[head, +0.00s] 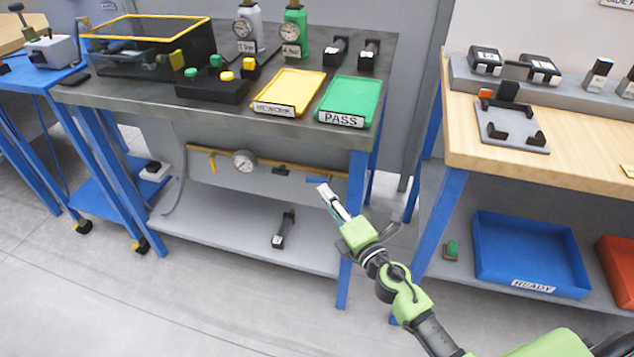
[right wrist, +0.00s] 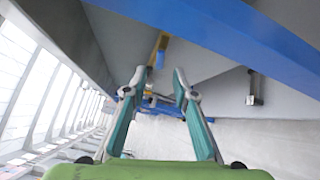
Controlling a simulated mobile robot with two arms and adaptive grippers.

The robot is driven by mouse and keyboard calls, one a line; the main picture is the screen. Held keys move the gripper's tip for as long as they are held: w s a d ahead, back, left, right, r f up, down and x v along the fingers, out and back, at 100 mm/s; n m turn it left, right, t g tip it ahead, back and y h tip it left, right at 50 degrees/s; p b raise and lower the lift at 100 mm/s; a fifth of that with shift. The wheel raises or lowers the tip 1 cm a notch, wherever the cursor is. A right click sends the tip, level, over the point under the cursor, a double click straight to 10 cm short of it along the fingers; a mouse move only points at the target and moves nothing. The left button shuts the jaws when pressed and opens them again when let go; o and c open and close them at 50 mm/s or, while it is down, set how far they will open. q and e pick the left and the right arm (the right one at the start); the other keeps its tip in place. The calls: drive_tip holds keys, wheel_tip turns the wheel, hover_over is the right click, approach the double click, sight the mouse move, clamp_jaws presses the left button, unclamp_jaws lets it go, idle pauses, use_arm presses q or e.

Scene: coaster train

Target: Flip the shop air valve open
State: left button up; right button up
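A yellow air pipe (head: 218,152) runs along the back below the grey-topped workbench, with a round white-faced gauge (head: 244,160) on it. A small black fitting (head: 281,170) sits on the pipe right of the gauge; I cannot tell whether it is the valve handle or how it is turned. My right gripper (head: 327,192) is in front of the pipe's right end, apart from it as far as I can see. Its two fingers stand apart and empty in the right wrist view (right wrist: 159,72); a yellow piece with a blue end (right wrist: 159,50) shows beyond them. My left gripper is not in view.
The workbench's blue right front leg (head: 344,285) is close to my right gripper. A black tool (head: 284,228) lies on the lower shelf (head: 225,238). Yellow (head: 292,86) and green PASS (head: 350,95) trays lie above. A blue READY bin (head: 530,250) stands at right.

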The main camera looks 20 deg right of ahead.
drive_tip(key=w, duration=0.4)
drive_tip(key=w+a, duration=0.1)
drive_tip(key=w, duration=0.1)
drive_tip(key=shift+w, duration=0.15)
clamp_jaws()
